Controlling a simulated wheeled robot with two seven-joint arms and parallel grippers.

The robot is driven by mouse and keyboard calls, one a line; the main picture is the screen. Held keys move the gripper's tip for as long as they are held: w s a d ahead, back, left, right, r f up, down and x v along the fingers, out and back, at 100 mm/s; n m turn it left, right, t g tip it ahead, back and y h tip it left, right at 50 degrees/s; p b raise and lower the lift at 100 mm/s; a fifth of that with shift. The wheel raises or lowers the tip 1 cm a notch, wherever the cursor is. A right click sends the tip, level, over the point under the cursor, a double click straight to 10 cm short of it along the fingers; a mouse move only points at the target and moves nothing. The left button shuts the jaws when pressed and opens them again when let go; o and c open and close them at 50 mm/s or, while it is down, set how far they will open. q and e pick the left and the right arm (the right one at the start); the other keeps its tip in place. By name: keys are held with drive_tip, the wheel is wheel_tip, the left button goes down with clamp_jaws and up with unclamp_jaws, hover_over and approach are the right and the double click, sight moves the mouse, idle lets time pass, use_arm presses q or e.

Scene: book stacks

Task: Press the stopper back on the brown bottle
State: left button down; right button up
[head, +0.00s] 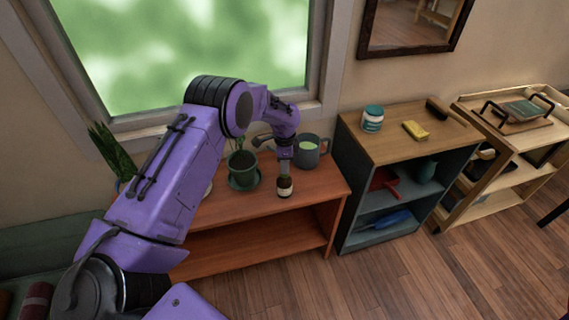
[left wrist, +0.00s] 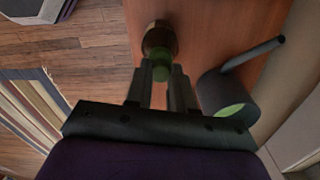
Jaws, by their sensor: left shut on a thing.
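The brown bottle (head: 285,187) with a pale label stands upright near the front edge of the reddish wooden shelf (head: 240,205). My left gripper (head: 284,160) points down directly above it. In the left wrist view the gripper (left wrist: 161,70) is shut on a small green stopper (left wrist: 161,74), held between its fingertips. The brown bottle (left wrist: 158,38) shows just beyond the fingertips there. I cannot tell whether the stopper touches the bottle's mouth. My right gripper is not in view.
A grey pot (head: 307,154) with green inside stands close behind the bottle, to the right. A potted plant (head: 242,172) stands to the left. A dark cabinet (head: 385,150) with a jar (head: 372,119) and a yellow sponge (head: 415,130) on top is farther right.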

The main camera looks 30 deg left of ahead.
use_arm(q)
drive_tip(key=shift+c, duration=2.1)
unclamp_jaws()
drive_tip(key=shift+r, duration=0.1)
drive_tip(key=shift+r+p, duration=2.85)
drive_tip(key=shift+r, duration=0.6)
drive_tip(key=shift+c, duration=0.3)
clamp_jaws()
drive_tip(key=shift+f, duration=0.25)
drive_tip(key=shift+f+b, duration=2.05)
drive_tip(key=shift+f, duration=0.7)
